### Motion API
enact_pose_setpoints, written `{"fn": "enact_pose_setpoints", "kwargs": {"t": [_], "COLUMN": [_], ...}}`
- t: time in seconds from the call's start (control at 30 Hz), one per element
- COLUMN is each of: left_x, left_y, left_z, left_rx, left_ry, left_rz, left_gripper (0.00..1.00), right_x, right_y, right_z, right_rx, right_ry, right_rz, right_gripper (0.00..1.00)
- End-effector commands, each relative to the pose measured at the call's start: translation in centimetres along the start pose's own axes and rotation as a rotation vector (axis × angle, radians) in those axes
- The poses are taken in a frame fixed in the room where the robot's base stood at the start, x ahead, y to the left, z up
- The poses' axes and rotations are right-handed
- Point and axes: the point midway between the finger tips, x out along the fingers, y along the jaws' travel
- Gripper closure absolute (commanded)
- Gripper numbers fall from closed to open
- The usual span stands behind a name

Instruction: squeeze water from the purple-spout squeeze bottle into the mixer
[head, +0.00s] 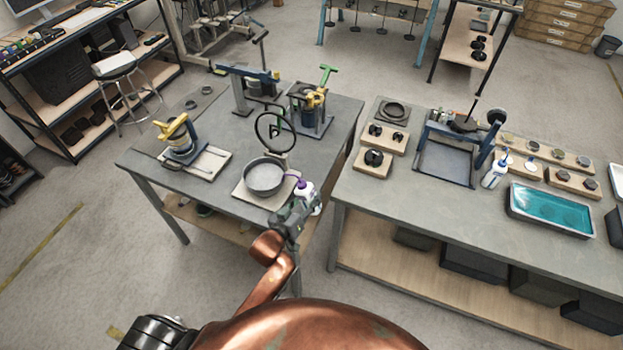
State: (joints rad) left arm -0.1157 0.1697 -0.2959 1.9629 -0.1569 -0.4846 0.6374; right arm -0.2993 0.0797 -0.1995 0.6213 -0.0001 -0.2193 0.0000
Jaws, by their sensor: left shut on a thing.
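The mixer is a round grey metal pan (264,177) on a pale base board, with a dark upright ring wheel (275,132) standing behind it. It sits near the right front corner of the left table. The white squeeze bottle (306,192) with a purple spout is just right of the pan. Its spout points up and left, toward the pan's rim. My left gripper (300,207) is shut on this bottle, and its fingers hide the lower part. I cannot tell whether the spout tip is over the pan, and no water stream shows. My right gripper is not in view.
The left table (140,158) also holds a yellow-topped device (178,136) and a green-handled press (312,105). The right table (400,200) holds a second white bottle (495,172), a blue water tray (550,212) and a blue-framed device (450,150). A floor gap separates the tables.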

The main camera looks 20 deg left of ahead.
Motion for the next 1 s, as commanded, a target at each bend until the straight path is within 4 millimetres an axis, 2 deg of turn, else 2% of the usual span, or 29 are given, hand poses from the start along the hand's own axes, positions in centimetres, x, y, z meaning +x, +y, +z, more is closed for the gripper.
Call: {"fn": "enact_pose_setpoints", "kwargs": {"t": [0.03, 0.1, 0.23, 0.8, 1.0], "left_x": [1.5, 2.9, 4.3, 5.0, 5.1], "left_y": [-0.2, -0.7, -1.3, -5.6, -6.5], "left_z": [-1.5, -2.1, -2.6, -2.2, -2.4], "left_rx": [-0.028, -0.061, -0.094, -0.095, -0.096], "left_ry": [0.005, 0.005, 0.004, 0.004, 0.004], "left_rz": [0.008, 0.014, 0.018, 0.018, 0.018], "left_gripper": [0.74, 0.74, 0.74, 0.74, 0.74], "right_x": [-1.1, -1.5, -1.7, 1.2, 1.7], "right_y": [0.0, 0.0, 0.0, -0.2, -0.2], "right_z": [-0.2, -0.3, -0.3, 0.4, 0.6], "right_rx": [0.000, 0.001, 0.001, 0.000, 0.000], "right_ry": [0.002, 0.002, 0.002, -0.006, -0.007], "right_rz": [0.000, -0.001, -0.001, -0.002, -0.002], "right_gripper": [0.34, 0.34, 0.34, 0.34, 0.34]}}
